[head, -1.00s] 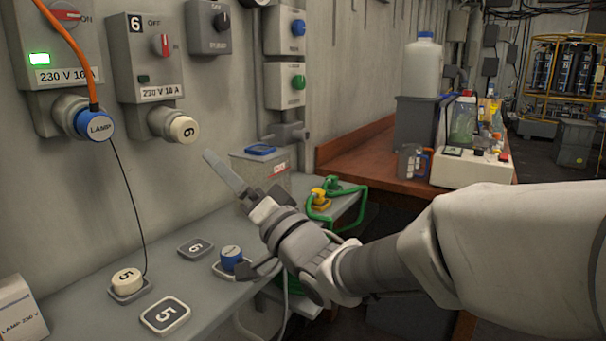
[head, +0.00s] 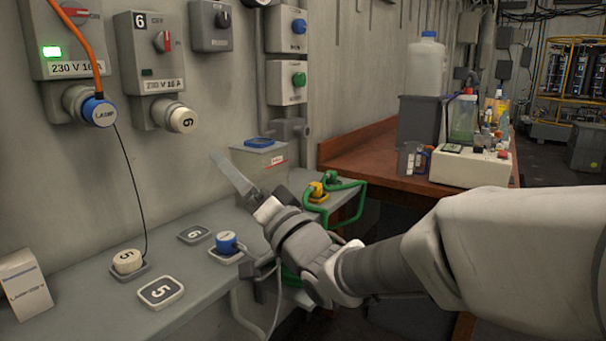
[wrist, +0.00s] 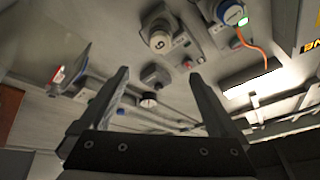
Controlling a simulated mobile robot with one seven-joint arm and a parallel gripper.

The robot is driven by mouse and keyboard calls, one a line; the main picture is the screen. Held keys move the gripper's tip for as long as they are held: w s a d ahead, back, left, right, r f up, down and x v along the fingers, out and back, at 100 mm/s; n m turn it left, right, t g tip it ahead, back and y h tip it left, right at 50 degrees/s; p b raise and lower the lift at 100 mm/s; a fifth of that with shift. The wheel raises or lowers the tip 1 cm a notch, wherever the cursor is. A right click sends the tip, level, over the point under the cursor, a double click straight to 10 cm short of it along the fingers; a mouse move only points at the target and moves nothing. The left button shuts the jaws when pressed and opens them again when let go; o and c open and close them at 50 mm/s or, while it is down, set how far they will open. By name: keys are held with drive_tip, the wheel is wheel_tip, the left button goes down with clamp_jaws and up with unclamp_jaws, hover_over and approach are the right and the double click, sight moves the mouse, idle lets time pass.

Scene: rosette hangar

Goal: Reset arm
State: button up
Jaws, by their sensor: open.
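My gripper (head: 232,172) reaches in from the right in the head view, over the back of the grey shelf (head: 75,285) and pointing up and left towards the wall. In the wrist view my gripper (wrist: 158,90) has its two fingers wide apart, with nothing between them. Beyond them are the wall boxes, with a white plug cap marked 6 (wrist: 158,40) and the blue LAMP plug (wrist: 233,14) with its orange cable. In the head view the LAMP plug (head: 98,111) sits in the left socket, and the 6 cap (head: 182,119) is on the socket beside it.
On the shelf are the white 5 cap (head: 128,261), a 5 plate (head: 160,292), a 6 plate (head: 194,234), a blue cap (head: 227,242) and a lidded clear box (head: 260,165). A brown bench (head: 350,150) with containers stands behind. The shelf's front left is mostly clear.

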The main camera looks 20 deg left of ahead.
drive_tip(key=w+d+f+m+t+h, duration=0.1)
drive_tip(key=d+f+h, duration=0.3)
drive_tip(key=d+h, duration=0.65)
drive_tip(key=w+d+f+m+t+h, duration=0.15)
drive_tip(key=d+f+h, duration=0.3)
drive_tip(key=d, duration=1.15)
drive_tip(key=s+d+f+g+h+p, duration=0.15)
drive_tip(key=s+d+f+g, duration=0.25)
drive_tip(key=s+d, duration=0.45)
drive_tip(key=s+d+f+g+h, duration=0.35)
drive_tip(key=s+d, duration=0.25)
drive_tip(key=s, duration=0.5)
wheel_tip(320, 180, up, 27)
drive_tip(key=p, duration=2.7)
drive_tip(key=shift+a+y, duration=0.25)
drive_tip(key=shift+y, duration=0.05)
